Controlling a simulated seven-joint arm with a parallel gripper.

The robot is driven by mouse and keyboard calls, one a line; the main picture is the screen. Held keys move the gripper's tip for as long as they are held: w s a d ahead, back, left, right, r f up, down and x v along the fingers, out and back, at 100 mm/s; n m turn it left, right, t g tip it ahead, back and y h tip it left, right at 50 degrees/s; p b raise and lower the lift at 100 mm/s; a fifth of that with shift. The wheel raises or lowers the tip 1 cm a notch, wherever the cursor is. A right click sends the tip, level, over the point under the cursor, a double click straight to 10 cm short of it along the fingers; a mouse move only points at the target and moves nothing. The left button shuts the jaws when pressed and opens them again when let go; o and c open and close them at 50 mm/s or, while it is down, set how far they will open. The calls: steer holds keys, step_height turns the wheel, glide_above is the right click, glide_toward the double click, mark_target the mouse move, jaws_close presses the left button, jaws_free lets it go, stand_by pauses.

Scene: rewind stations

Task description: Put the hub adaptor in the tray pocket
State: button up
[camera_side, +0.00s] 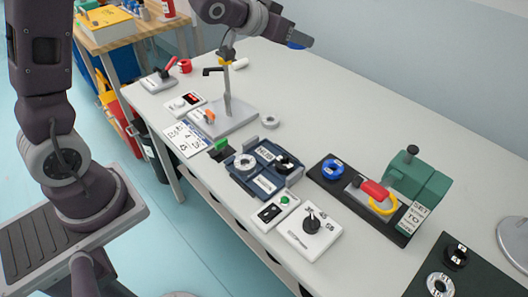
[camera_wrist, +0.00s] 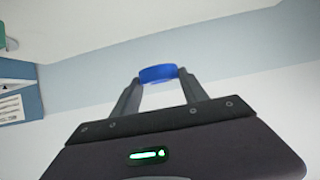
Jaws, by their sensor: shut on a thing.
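My gripper (camera_wrist: 158,78) is shut on a blue round piece (camera_wrist: 158,73), held between its fingertips. This piece may be the hub adaptor; I cannot tell for sure. In the side view the blue piece (camera_side: 296,46) is at the end of my arm, high above the far part of the table. The dark blue-grey tray (camera_side: 242,181) sits at the middle of the table, well below and nearer the camera. A pale grey ring (camera_side: 244,162) is in its left part and a black knobbed piece (camera_side: 284,162) in its right part. White labels lie between.
A stand with a grey base (camera_side: 222,118) rises behind the tray. To its right is a black board with a blue ring (camera_side: 332,169), a red handle (camera_side: 375,189) and a green block (camera_side: 418,180). Switch boxes (camera_side: 308,232) stand in front.

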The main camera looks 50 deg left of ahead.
steer(key=w+a+n+g+y, duration=0.1)
steer(key=w+n+y, duration=0.4)
steer(key=w, duration=0.2)
steer(key=n+g+y, duration=0.7)
steer(key=n+g, duration=0.2)
steer(key=n, duration=0.2)
glide_above(264, 164)
steer(key=w+a, duration=0.1)
steer(key=w, duration=0.2)
step_height(264, 164, down, 21)
step_height(264, 164, down, 9)
steer(key=shift+s+a+f, duration=0.1)
steer(key=shift+s+a, duration=0.05)
steer(key=shift+f, duration=0.1)
